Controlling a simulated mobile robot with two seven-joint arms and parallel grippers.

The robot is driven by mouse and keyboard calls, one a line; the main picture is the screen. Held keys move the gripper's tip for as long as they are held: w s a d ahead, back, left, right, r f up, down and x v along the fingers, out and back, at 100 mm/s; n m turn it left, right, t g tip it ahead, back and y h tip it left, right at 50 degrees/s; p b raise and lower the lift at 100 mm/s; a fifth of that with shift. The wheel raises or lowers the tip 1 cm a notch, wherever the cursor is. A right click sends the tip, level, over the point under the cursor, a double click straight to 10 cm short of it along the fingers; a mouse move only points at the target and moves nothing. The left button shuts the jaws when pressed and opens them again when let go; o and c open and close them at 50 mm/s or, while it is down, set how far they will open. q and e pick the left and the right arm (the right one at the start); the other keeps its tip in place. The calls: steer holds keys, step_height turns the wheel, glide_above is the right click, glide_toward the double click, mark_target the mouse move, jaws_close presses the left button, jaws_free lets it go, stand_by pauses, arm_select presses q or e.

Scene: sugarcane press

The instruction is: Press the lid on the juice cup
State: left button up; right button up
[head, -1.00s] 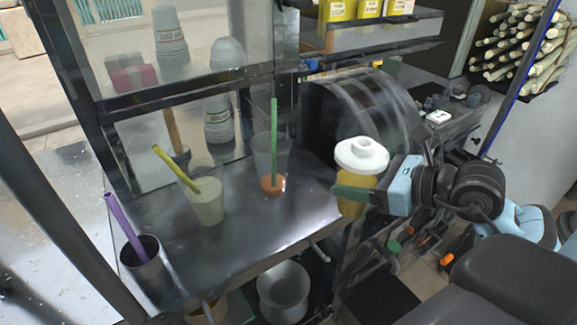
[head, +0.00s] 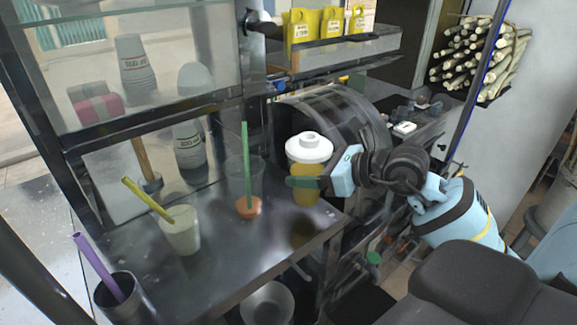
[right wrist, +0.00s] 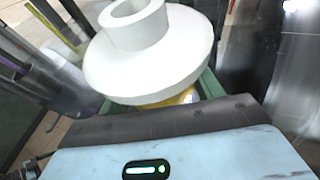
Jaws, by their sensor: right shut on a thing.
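A juice cup (head: 305,193) with yellow juice has a white lid (head: 309,148) on its top; I cannot tell whether the lid is pressed fully down. My right gripper (head: 303,182) is shut around the cup's body, below the lid. In the right wrist view the white lid (right wrist: 150,60) with its raised round collar covers most of the cup, and only a strip of yellow (right wrist: 172,99) shows below it. The cup looks upright, near the right end of the metal counter (head: 215,265). I cannot tell whether its base touches the counter. My left gripper is not in view.
To the left stand a clear cup with a green straw (head: 245,165), a pale cup with a yellow straw (head: 182,232) and a dark cup with a purple straw (head: 117,290). A dark rounded machine (head: 345,120) is just behind the juice cup.

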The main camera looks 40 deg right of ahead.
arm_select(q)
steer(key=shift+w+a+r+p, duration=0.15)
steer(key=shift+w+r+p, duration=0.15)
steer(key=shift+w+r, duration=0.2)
arm_select(e)
steer(key=w, duration=0.7)
steer(key=shift+w+d+f, duration=0.3)
steer(key=shift+w+d, duration=0.1)
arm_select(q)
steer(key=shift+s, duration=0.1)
arm_select(e)
steer(key=f, duration=0.1)
steer(key=w+f, duration=0.1)
steer(key=f, duration=0.1)
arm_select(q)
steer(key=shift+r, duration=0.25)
arm_select(e)
steer(key=shift+f, duration=0.3)
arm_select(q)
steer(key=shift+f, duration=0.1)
arm_select(e)
steer(key=shift+f, duration=0.1)
steer(key=shift+f, duration=0.15)
steer(key=o, duration=1.4)
steer(key=shift+s, duration=0.1)
steer(key=shift+c, duration=0.2)
